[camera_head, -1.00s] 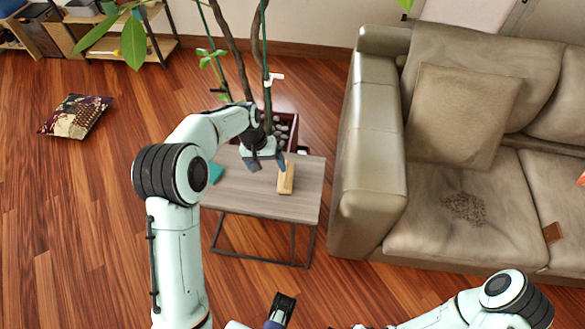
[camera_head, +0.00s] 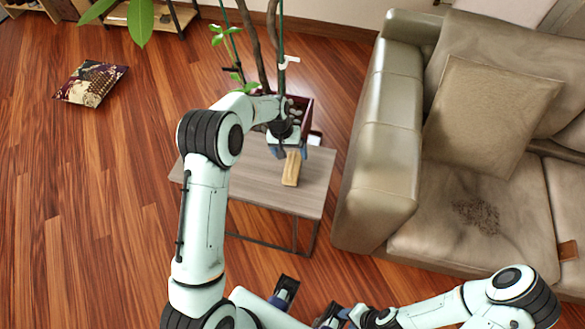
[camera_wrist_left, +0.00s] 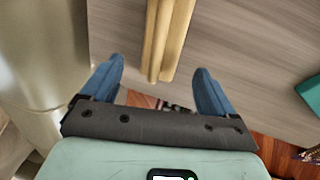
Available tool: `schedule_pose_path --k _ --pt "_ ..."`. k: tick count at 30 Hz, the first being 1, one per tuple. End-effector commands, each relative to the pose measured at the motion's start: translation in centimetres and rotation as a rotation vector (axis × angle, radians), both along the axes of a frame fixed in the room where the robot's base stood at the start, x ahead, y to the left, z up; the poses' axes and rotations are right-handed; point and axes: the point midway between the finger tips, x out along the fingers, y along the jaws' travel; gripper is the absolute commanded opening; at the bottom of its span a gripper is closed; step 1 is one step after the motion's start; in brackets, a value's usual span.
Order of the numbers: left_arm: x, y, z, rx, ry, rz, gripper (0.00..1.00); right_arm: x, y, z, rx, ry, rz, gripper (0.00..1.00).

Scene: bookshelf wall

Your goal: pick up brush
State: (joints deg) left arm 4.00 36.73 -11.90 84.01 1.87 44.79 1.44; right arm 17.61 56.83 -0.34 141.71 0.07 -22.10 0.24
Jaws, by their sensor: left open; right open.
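The brush (camera_head: 291,169), a long light-wood piece, lies on the small grey-brown table (camera_head: 312,190). My left gripper (camera_head: 289,153) is open at its far end. In the left wrist view the brush (camera_wrist_left: 166,40) shows between the two blue fingers of my left gripper (camera_wrist_left: 160,85), with a gap on each side. No contact shows, and its underside is hidden. My right gripper (camera_head: 307,304) is open and empty at the bottom of the head view, well away from the brush.
A beige leather sofa (camera_head: 385,150) stands close to the table's right. A potted plant in a dark red box (camera_head: 303,110) is behind the table. A teal object (camera_wrist_left: 311,92) lies on the table in the wrist view. A patterned cushion (camera_head: 92,82) is on the open floor.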

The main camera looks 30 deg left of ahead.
Motion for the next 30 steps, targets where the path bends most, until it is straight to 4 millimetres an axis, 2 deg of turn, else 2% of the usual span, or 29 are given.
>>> schedule_pose_path --k 9,18,20,24,25,30 --pt "-0.2 -0.9 -4.4 -0.002 0.004 0.000 0.88 0.0 0.0 0.1 0.000 -0.001 0.000 0.40" --pt "-0.1 -0.9 -4.8 -0.001 0.001 0.000 0.88 0.0 0.0 0.1 0.000 0.000 0.000 0.40" --pt "-0.1 -0.9 -4.8 -0.001 0.001 0.000 0.71 0.0 0.0 0.1 0.000 0.000 0.000 0.40" --pt "-0.1 -0.9 -4.8 -0.001 0.001 0.000 0.26 0.0 0.0 0.1 0.000 -0.001 0.000 0.40" --pt "-0.1 -0.9 -4.8 0.000 0.001 0.000 0.23 0.0 0.0 0.1 0.000 0.000 0.000 0.40" --pt "-0.1 -0.9 -4.8 -0.001 0.001 0.000 0.23 0.0 0.0 0.1 0.000 -0.001 0.000 0.40"
